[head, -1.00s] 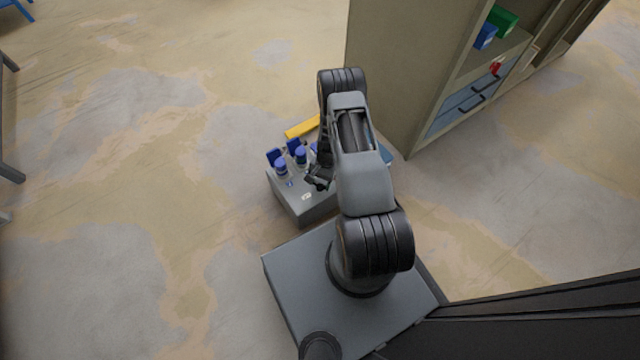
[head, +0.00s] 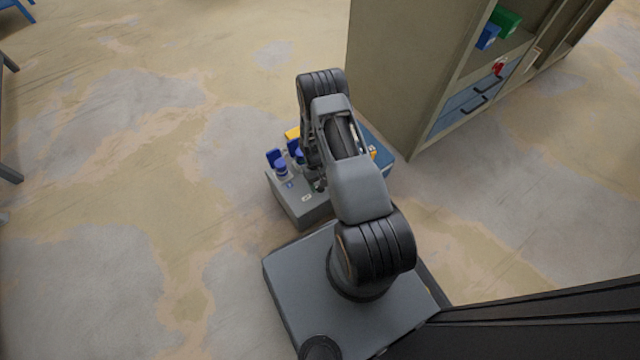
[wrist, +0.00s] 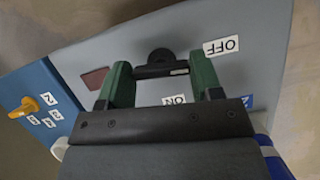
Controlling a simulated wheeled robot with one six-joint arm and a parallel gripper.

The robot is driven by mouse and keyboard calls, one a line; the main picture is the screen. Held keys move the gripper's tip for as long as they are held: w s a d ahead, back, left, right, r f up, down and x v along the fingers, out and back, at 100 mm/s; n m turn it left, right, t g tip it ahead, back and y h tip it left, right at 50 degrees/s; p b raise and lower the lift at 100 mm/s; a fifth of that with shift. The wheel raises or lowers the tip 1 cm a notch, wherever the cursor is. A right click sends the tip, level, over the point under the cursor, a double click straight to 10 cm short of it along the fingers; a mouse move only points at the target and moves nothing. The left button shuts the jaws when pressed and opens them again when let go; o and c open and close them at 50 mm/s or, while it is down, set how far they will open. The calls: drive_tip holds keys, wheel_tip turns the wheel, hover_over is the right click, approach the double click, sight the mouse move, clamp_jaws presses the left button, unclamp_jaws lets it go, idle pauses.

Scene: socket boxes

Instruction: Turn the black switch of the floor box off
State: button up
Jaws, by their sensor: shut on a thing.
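The grey floor box (head: 300,208) stands on the floor in front of my base, partly hidden by my arm in the head view. In the wrist view its grey top (wrist: 255,25) carries the black switch (wrist: 160,58), a dark round knob with a bar. My gripper (wrist: 162,68) has its green fingers on both sides of the switch and is shut on it. An OFF label (wrist: 221,46) lies right of the switch. An ON label (wrist: 174,99) lies below it, partly covered by the gripper. In the head view the fingers are mostly hidden.
A blue panel (wrist: 40,108) with an orange knob (wrist: 24,107) and number labels adjoins the grey top. Blue-capped sockets (head: 279,163) stand on the box's left side. A beige cabinet (head: 400,80) stands close behind on the right.

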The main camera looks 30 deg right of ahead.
drive_tip(key=shift+n, duration=0.6)
drive_tip(key=shift+n+h, duration=0.3)
drive_tip(key=o, duration=0.9)
drive_tip(key=p+v, duration=0.4)
drive_tip(key=v, duration=0.9)
drive_tip(key=shift+r+p, duration=0.35)
drive_tip(key=shift+r, duration=0.1)
